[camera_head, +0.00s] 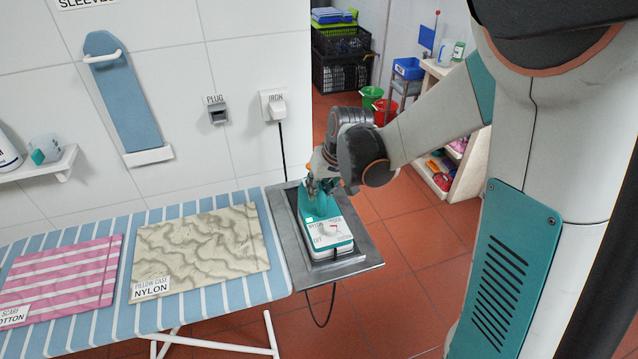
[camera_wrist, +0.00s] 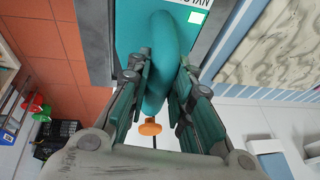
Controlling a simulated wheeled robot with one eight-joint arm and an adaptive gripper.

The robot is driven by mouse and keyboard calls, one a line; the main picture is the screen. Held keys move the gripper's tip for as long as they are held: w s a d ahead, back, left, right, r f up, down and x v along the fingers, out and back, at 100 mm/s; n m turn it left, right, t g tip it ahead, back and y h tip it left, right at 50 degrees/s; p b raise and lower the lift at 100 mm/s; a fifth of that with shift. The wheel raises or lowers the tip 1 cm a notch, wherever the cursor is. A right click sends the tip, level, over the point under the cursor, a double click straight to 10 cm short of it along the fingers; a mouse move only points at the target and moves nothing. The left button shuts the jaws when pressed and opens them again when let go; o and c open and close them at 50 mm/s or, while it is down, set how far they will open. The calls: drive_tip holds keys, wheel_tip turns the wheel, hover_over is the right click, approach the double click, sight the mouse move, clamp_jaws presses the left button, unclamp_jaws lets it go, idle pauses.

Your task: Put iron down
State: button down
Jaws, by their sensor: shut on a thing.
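My gripper (camera_head: 322,184) is at the far end of the iron. In the wrist view my gripper (camera_wrist: 160,92) is shut on the teal handle of the iron (camera_wrist: 158,50), one finger on each side. An orange knob (camera_wrist: 150,128) shows below the handle there. A dark cord hangs below the rest.
The blue striped ironing board (camera_head: 205,309) carries a beige pillow case (camera_head: 200,250) and a pink striped scarf (camera_head: 62,277). A plug (camera_head: 277,107) labelled iron is on the wall behind. Red floor is open to the right; a shelf (camera_head: 455,165) stands farther back.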

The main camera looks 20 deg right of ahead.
drive_tip(key=c, duration=1.4)
unclamp_jaws()
drive_tip(key=p+v, duration=0.4)
drive_tip(key=v, duration=0.8)
drive_tip(key=s+r+t, duration=0.1)
drive_tip(key=s+r, duration=0.1)
drive_tip(key=s, duration=0.4)
drive_tip(key=s+a+r+t+h, duration=0.1)
drive_tip(key=s+r, duration=0.1)
drive_tip(key=s, duration=0.4)
drive_tip(key=s+r+t, duration=0.1)
drive_tip(key=s+r, duration=0.1)
drive_tip(key=s, duration=0.4)
drive_tip(key=shift+s+a+r+h, duration=0.15)
drive_tip(key=shift+s+a+h, duration=0.15)
drive_tip(key=shift+s+a, duration=0.1)
